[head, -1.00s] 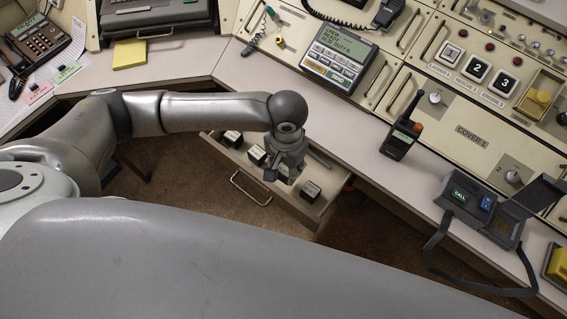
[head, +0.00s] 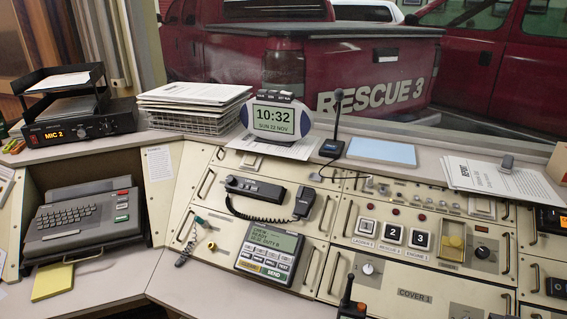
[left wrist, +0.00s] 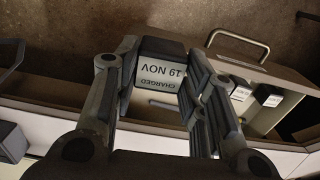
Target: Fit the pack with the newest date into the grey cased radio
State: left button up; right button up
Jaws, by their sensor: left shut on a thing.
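In the left wrist view, my left gripper (left wrist: 162,92) is shut on a dark pack (left wrist: 163,48) with a white label. The label is upside down and reads "CHARGED 19 NOV". Two more dark packs with white labels, a nearer one (left wrist: 241,88) and a farther one (left wrist: 268,96), sit in the open drawer (left wrist: 290,75) at the right. Their dates are too small to read. The head view shows neither of my grippers and no pack.
A clock (head: 274,120) on the console reads 10:32, SUN 22 NOV. A handheld radio (head: 351,308) stands at the bottom edge of the head view. A panel marked COVER 1 (head: 412,296) is to its right. In the left wrist view, a dark object (left wrist: 10,143) at the left edge is unclear.

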pick_arm(q)
jog(key=w+a+r+n, duration=0.1)
jog(key=w+a+r, duration=0.3)
jog(key=a, duration=0.3)
jog(key=w+a+r+n, duration=0.2)
jog(key=w+a+r, duration=0.2)
jog(key=a+r, duration=0.3)
jog(key=shift+w+a+r+p, duration=0.15)
jog(key=shift+w+a+p, duration=0.2)
jog(key=shift+a, duration=0.2)
jog(key=shift+d, duration=0.1)
